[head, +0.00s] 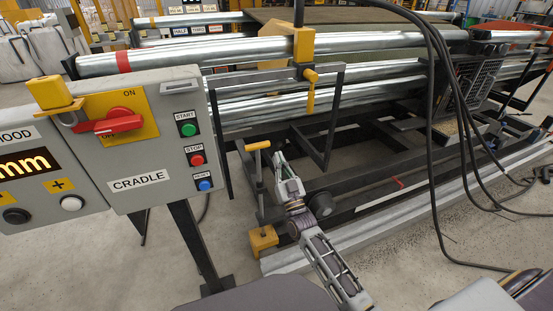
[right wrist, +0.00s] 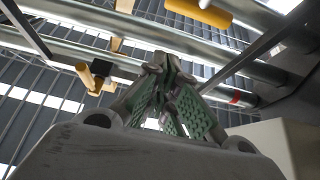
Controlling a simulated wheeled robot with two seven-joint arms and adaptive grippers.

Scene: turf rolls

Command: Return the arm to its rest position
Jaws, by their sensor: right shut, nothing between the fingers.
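My right arm reaches up from the bottom middle of the head view, in front of the machine frame. My right gripper (head: 280,158) points up and away, its fingers together. In the right wrist view the green-padded fingers (right wrist: 165,75) meet at the tips with nothing between them. A yellow-topped lever (head: 259,146) stands just left of the fingertips in the head view. I cannot tell how close in depth it is. My left gripper is not in view.
A grey control box labelled CRADLE (head: 152,150) stands left, with a red switch (head: 112,122) and several buttons. Steel rollers (head: 200,60) cross behind the gripper. Black cables (head: 462,130) hang at right.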

